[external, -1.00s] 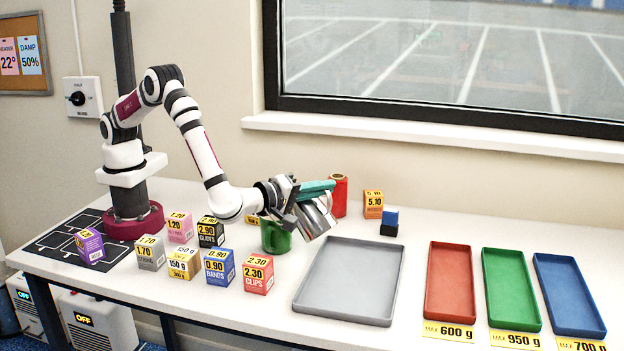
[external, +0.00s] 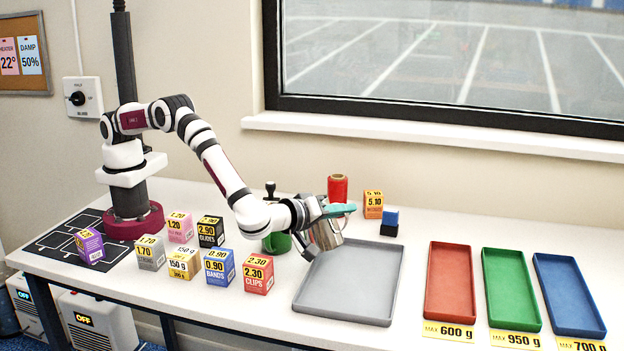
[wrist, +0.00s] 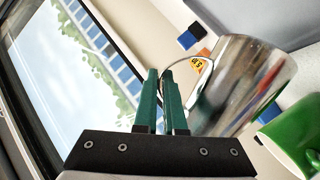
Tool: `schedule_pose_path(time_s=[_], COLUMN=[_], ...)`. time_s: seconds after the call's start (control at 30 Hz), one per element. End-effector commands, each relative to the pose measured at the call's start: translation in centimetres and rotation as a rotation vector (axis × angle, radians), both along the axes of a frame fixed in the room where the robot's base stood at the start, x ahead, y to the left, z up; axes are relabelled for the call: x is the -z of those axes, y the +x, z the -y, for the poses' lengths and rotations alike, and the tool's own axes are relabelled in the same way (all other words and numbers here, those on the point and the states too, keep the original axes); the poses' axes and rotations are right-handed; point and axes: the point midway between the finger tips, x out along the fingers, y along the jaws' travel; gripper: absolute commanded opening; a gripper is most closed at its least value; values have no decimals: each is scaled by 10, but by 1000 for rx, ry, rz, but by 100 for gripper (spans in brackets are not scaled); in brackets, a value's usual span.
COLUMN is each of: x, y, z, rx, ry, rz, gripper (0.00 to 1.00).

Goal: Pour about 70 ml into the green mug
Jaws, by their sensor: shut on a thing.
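A shiny metal jug (external: 326,234) hangs from my gripper (external: 340,209), whose teal fingers are shut on its handle. In the wrist view the jug (wrist: 250,85) is right of my gripper (wrist: 160,73). The jug looks slightly tilted in the external view, just above the table by the grey tray's back left corner. The green mug (external: 276,243) stands on the table left of the jug, partly hidden by my wrist. The mug (wrist: 293,138) also shows at the wrist view's lower right. I see no stream of liquid, and the levels inside are hidden.
A grey tray (external: 347,284) lies in front of the jug. Several priced boxes stand to the left; red (external: 450,283), green (external: 511,290) and blue trays (external: 569,294) lie right.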

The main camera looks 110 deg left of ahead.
Motion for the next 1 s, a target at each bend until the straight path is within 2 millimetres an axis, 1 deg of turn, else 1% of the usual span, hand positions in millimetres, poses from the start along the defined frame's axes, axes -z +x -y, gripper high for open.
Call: schedule_pose_path(time_s=[0.1, 0.3, 0.53, 1.0], x=[12, 25, 30, 30], y=[12, 23, 27, 27], z=[4, 7, 8, 9], rx=[-2, -3, -3, -3], ry=[34, 76, 93, 95], rz=[-104, -225, -276, -281], gripper=[0, 0, 0, 0])
